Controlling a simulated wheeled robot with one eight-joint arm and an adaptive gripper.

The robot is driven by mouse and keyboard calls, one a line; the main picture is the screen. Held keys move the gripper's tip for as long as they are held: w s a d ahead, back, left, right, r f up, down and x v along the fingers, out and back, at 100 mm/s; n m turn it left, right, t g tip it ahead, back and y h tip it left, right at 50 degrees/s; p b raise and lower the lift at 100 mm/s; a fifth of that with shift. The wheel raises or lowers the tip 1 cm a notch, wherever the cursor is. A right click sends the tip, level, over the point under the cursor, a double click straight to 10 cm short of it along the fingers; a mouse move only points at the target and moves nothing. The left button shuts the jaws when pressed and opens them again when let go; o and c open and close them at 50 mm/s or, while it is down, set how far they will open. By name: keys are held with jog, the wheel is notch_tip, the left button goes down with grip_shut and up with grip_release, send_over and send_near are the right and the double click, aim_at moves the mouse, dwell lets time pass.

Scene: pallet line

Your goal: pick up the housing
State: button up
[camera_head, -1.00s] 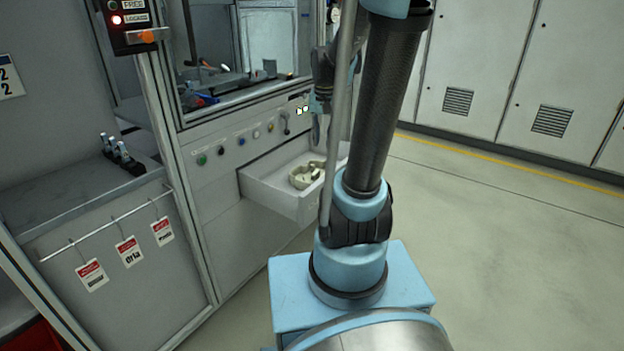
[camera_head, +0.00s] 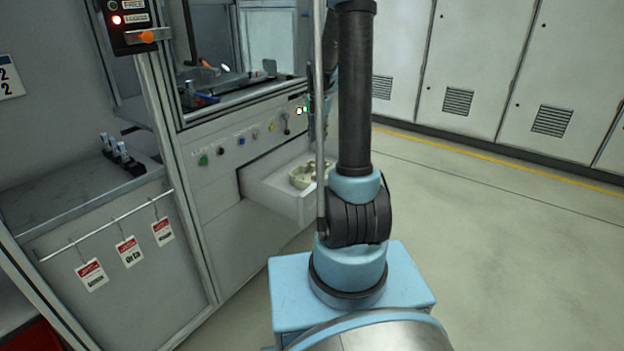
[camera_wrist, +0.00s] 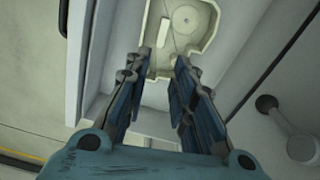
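The housing (camera_head: 302,175) is a cream, hollow part with raised inner features. It lies in the open white drawer (camera_head: 272,194) of the machine, partly covered by my arm in the head view. In the wrist view the housing (camera_wrist: 183,22) shows at the top, cut off by the frame edge. My gripper (camera_wrist: 163,62) is open, with its two blue fingers apart and empty, pointing toward the housing. The fingertips overlap the near end of the housing in the picture; I cannot tell whether they touch it.
The drawer walls stand close on both sides of the housing. The machine front (camera_head: 225,152) above the drawer carries several buttons and a lever (camera_head: 286,124). A grey bench (camera_head: 75,195) with red-white tags is at left. Open floor (camera_head: 500,230) lies to the right.

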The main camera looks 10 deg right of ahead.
send_over(316, 172)
jog(key=f, duration=1.1)
jog(key=shift+w+d, duration=0.35)
jog(key=shift+s+a+f, duration=0.1)
jog(key=shift+a+f, duration=0.05)
jog(key=shift+f, duration=1.35)
jog(key=shift+s+a+f, duration=0.1)
jog(key=shift+a+f, duration=0.05)
jog(key=shift+f, duration=1.3)
grip_shut()
